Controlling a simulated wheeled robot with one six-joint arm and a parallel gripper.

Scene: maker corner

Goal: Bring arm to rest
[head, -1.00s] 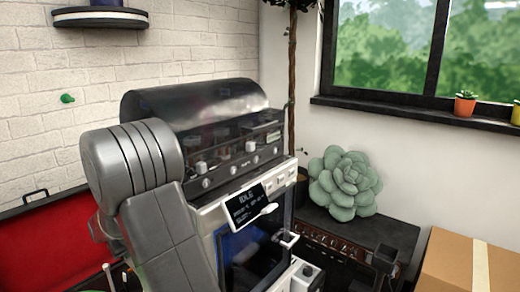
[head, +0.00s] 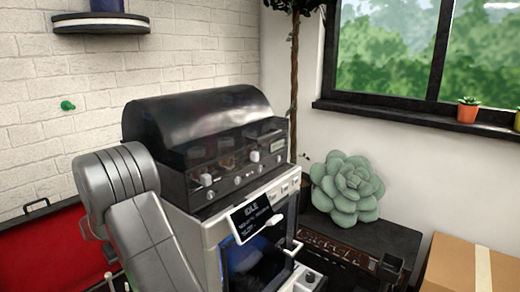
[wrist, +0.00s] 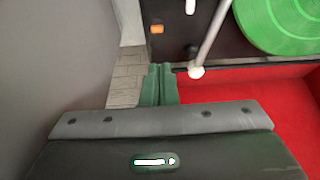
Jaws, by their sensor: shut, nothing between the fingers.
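My gripper (wrist: 159,85) shows in the wrist view with its two green fingers together and nothing between them. It is above a red surface and beside a grey-brown brick-like patch. In the head view my grey arm rises at the lower left, in front of the machine; the gripper is hidden or out of frame there.
A machine with a dark hood (head: 200,125) and a small screen reading IDLE (head: 255,217) stands close to my arm. A red open case (head: 45,250) lies at left. A succulent (head: 346,187) and a cardboard box (head: 465,268) are at right. A green disc (wrist: 285,22) shows in the wrist view.

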